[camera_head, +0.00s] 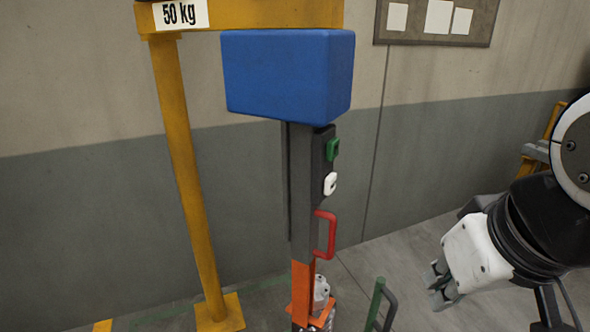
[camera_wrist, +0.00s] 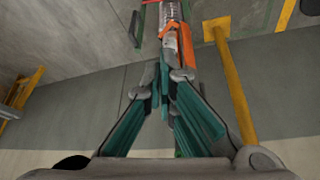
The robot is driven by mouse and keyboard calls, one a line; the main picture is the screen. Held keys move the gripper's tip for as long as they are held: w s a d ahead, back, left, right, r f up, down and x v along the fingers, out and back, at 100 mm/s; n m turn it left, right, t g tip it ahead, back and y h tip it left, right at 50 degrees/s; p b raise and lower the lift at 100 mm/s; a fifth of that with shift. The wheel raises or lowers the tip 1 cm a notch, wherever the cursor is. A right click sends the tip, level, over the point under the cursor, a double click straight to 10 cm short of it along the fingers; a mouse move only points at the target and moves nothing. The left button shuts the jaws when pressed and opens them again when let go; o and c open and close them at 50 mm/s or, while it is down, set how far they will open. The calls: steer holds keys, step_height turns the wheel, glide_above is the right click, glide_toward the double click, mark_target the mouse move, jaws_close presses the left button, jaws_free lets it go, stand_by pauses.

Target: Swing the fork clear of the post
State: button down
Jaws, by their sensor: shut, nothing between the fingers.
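A dark grey post (camera_head: 302,190) with an orange lower part stands in the middle of the head view under a large blue block (camera_head: 288,75). A red handle (camera_head: 325,235), a white piece (camera_head: 330,184) and a green piece (camera_head: 333,148) sit on its right side. I cannot tell which part is the fork. My gripper (camera_head: 437,287) is at the lower right, shut and empty, apart from the post. In the wrist view its teal fingers (camera_wrist: 164,68) meet at the tips. The orange part (camera_wrist: 203,35) shows beyond them.
A yellow frame with a 50 kg sign (camera_head: 181,14) and a yellow leg (camera_head: 186,180) stands left of the post. A green rail (camera_head: 375,303) stands between the post and my gripper. A wall is behind; open floor shows between.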

steer(key=c, duration=2.1)
jaws_free()
steer(key=o, duration=0.5)
steer(key=shift+w+f, duration=0.15)
steer(key=shift+f, duration=0.15)
steer(key=shift+o, duration=0.3)
steer(key=w+a+f+m+g+y+b, duration=0.2)
steer(key=w+f+m+g+b, duration=0.2)
steer(key=f, duration=0.3)
steer(key=shift+w+a+f+m+y+b, duration=0.25)
steer(key=shift+w+m+y+b, duration=0.2)
steer(key=shift+b, duration=0.3)
steer(key=w+d+f+m+y+b, duration=0.1)
steer(key=w+f+m+y+b, duration=0.45)
steer(key=w, duration=0.25)
steer(key=w+d+f+m+y+b, duration=0.1)
steer(key=w+f+m+y+b, duration=0.4)
steer(key=w, duration=0.3)
steer(key=w+d+f+m+t+y+b, duration=0.3)
steer(key=w+d+f+m+t, duration=0.1)
steer(key=w+d+m+t, duration=0.35)
steer(key=g+b, duration=0.2)
glide_above(330, 253)
steer(key=shift+w+d+n, duration=0.15)
steer(key=shift+w+n, duration=0.1)
steer(key=shift+w, duration=0.2)
